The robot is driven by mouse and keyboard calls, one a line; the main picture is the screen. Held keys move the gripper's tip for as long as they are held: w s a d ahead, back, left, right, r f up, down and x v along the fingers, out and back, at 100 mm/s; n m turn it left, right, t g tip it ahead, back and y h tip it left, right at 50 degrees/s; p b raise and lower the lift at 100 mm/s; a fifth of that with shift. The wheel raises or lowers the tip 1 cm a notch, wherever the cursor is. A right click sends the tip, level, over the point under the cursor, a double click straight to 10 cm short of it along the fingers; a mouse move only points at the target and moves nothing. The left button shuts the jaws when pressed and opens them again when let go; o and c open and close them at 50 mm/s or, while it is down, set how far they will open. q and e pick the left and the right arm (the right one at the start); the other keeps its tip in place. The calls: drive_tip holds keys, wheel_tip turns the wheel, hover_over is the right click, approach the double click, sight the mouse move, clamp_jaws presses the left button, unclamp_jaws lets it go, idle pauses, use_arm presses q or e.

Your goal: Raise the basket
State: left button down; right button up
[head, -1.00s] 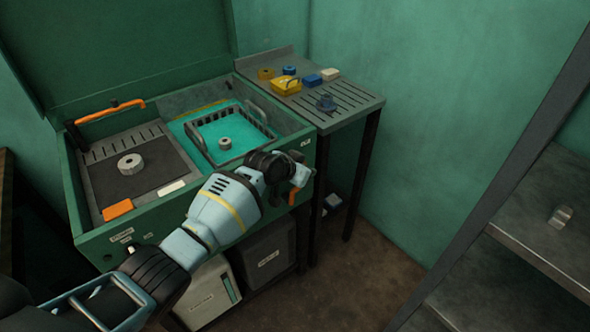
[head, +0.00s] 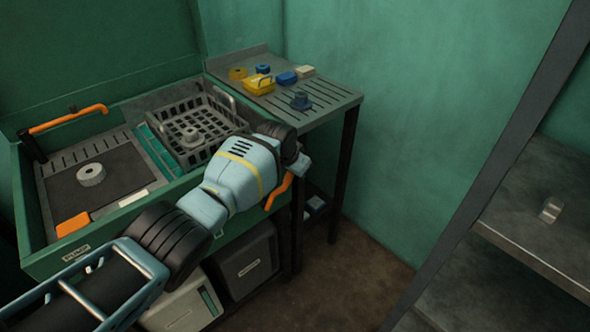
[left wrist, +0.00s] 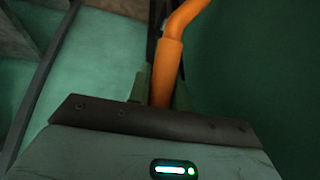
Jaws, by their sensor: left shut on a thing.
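The grey slotted basket (head: 213,148) sits high in the right bay of the green washer tub, its slotted walls and floor showing. A grey nut-like part (head: 190,137) lies in it. A strip of teal liquid (head: 158,150) shows along its left side. An orange lever (head: 281,190) is at the washer's front right corner. My left gripper (head: 297,168) is at this lever, its fingertips mostly hidden in the head view. In the left wrist view the orange lever (left wrist: 166,75) runs between the fingers of my left gripper (left wrist: 160,93), which is shut on it. My right gripper is not in view.
The left bay holds a dark mat with a round grey part (head: 91,175). A slotted side table (head: 325,97) carries a yellow tray (head: 259,85) and several small parts. A metal shelf (head: 540,190) stands at right. Open floor lies between.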

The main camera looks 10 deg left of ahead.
use_arm(q)
drive_tip(key=c, duration=1.3)
unclamp_jaws()
drive_tip(key=shift+w+d+f, duration=0.1)
drive_tip(key=shift+d, duration=0.05)
drive_tip(key=p+v, duration=0.3)
drive_tip(key=v, duration=0.3)
drive_tip(key=shift+w+r, duration=0.1)
drive_tip(key=shift+r, duration=0.1)
drive_tip(key=shift+p+v, duration=0.45)
drive_tip(key=shift+v, duration=0.35)
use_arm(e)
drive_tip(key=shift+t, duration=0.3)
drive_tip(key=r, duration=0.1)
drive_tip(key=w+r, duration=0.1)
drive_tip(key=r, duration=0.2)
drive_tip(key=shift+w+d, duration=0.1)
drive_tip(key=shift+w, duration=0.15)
use_arm(q)
drive_tip(key=shift+f, duration=0.1)
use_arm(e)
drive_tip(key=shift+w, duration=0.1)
